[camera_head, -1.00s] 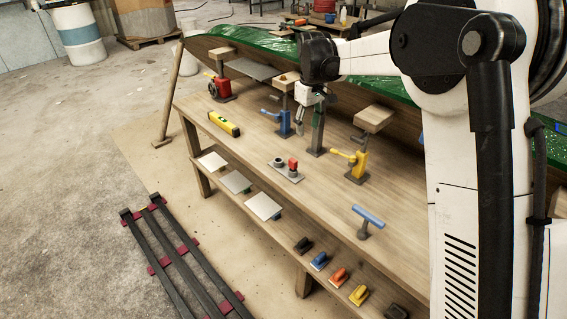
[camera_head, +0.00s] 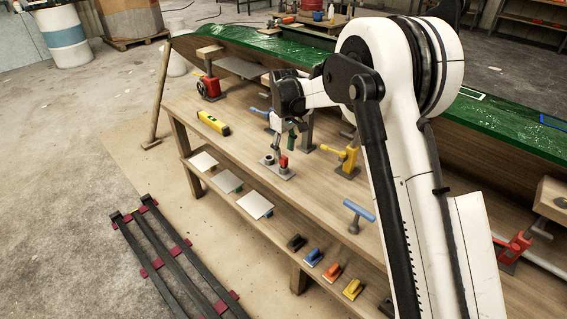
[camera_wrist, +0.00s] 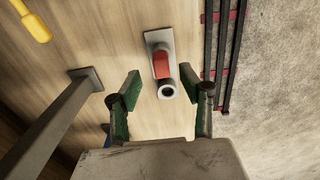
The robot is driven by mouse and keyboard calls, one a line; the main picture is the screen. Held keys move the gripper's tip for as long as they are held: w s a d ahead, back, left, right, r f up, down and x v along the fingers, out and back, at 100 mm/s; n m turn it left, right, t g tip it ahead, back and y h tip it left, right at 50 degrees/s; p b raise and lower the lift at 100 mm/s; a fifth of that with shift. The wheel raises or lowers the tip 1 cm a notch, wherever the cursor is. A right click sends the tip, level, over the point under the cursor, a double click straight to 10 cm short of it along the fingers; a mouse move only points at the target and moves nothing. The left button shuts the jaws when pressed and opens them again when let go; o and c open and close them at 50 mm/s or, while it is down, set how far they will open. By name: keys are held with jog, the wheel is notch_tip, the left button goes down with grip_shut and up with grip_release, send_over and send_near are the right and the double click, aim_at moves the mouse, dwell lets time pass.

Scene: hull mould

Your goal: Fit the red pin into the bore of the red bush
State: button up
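A short red cylinder, which looks like the red pin (camera_head: 283,161), stands on a small grey plate (camera_head: 287,174) on the bench. My gripper (camera_head: 283,145) is just above the plate, close to the red pin. A red fixture with a round front (camera_head: 209,87), possibly the red bush, stands at the bench's far left. Its bore is too small to make out.
A grey post (camera_wrist: 50,120) rises at left in the wrist view. The green hull runs behind.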

aim_at(284, 157)
jog(key=shift+a+f, duration=0.1)
jog(key=shift+f, duration=2.5)
grip_shut()
